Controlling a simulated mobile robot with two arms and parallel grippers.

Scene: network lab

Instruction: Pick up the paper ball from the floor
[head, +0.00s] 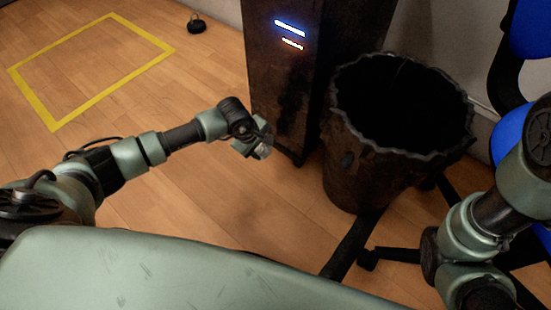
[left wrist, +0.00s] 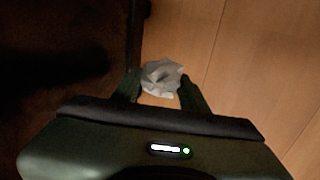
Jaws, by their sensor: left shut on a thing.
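The paper ball (left wrist: 163,78) is crumpled and pale grey-white. In the left wrist view it sits between the two fingers of my left gripper (left wrist: 160,88), which is shut on it. In the head view my left gripper (head: 262,147) is in front of the dark cabinet's lower part, above the wooden floor. The ball is mostly hidden there by the gripper. My right arm shows at the right edge, but its gripper is out of view.
A dark waste bin (head: 352,160) with a wavy rim stands right of the dark cabinet (head: 285,85). A blue office chair (head: 525,30) is at the right, its black legs near the bin. A yellow floor square (head: 92,100) and a small black object (head: 196,25) lie at the upper left.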

